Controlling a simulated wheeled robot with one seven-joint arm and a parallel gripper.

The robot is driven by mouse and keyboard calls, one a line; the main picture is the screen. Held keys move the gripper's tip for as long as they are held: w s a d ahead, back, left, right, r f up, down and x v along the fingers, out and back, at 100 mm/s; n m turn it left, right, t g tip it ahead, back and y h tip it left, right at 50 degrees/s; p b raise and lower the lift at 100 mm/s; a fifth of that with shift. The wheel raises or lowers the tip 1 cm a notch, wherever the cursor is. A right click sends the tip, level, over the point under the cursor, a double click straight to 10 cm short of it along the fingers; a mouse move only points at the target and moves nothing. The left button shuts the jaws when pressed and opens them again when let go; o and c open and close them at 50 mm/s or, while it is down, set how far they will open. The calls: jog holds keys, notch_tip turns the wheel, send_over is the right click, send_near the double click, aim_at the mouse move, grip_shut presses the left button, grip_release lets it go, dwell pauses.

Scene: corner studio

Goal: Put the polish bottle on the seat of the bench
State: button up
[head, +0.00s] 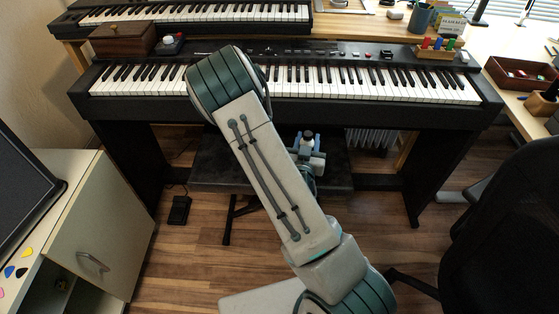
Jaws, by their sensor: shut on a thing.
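The bench is a dark, flat-topped seat (218,172) under the front of the digital piano, in the middle of the head view. My gripper (307,150) is over the right part of the seat, partly hidden behind my own arm. It is shut on the polish bottle (308,136), a small thing whose dark cap shows at the top; it looks upright. The lower part of the bottle is hidden by the gripper. I cannot tell whether its base touches the seat.
The digital piano (360,93) stands behind and above the bench. A black office chair (505,225) is at the right, and a pale cabinet (100,225) at the left. A black pedal (180,210) lies on the wooden floor. The seat's left part is clear.

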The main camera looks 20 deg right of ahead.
jog(key=shift+w+a+f+b, duration=0.9)
jog(key=shift+a+f+b, duration=0.2)
jog(key=shift+f+b, duration=0.4)
jog(key=shift+w+a+f+b, duration=0.95)
jog(key=shift+a+f+b, duration=0.1)
jog(key=shift+f+b, duration=0.45)
jog(key=shift+w+a+f+b, duration=0.9)
jog(key=shift+a+f+b, duration=0.2)
jog(key=shift+f+b, duration=0.4)
jog(key=shift+f, duration=0.2)
jog(key=o, duration=1)
jog(key=shift+o, duration=0.2)
